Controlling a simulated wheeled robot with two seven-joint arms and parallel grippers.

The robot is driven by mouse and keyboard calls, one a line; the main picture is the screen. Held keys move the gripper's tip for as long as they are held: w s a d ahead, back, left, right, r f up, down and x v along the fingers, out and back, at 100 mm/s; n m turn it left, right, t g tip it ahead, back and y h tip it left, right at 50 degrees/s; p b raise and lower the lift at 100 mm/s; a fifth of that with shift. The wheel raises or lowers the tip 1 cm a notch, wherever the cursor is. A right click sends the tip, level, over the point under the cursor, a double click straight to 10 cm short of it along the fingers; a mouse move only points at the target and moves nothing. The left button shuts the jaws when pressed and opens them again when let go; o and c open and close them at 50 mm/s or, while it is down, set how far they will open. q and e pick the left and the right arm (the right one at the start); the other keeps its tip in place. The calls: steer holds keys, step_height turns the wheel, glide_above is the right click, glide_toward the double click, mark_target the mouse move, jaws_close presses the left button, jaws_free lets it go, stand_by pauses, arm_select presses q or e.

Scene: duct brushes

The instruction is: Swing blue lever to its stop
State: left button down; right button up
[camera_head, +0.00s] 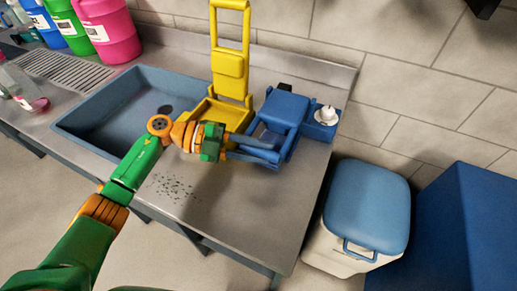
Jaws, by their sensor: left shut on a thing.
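The blue lever (284,108) belongs to a blue unit on the steel counter, right of the yellow one. Its wide blue panel is tilted above its base. My left gripper (272,153) reaches in from the left and is shut on the blue lever at its near side. The exact contact is small and partly hidden by the fingers. My right gripper is not in view.
A yellow unit (230,65) with a tall upright frame stands behind my left wrist. A blue sink (90,116) is at the left. A blue box holding a white object (326,116) sits right of the blue unit. A blue-lidded bin (366,205) stands on the floor.

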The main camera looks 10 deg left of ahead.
arm_select(q)
steer(key=r+p, duration=0.2)
steer(key=r+n+p, duration=0.1)
steer(key=p, duration=0.1)
steer(key=r+n+p, duration=0.1)
steer(key=r, duration=0.1)
steer(key=shift+w+d+r+g+y+p, duration=0.1)
steer(key=shift+w+r+g+y+p, duration=0.2)
steer(key=shift+r+g+y+p, duration=0.1)
step_height(320, 180, up, 6)
steer(key=w+d+n+g+y, duration=0.1)
steer(key=w+n, duration=0.1)
steer(key=shift+w, duration=0.4)
steer(key=c, duration=0.7)
jaws_free()
steer(key=shift+o, duration=0.2)
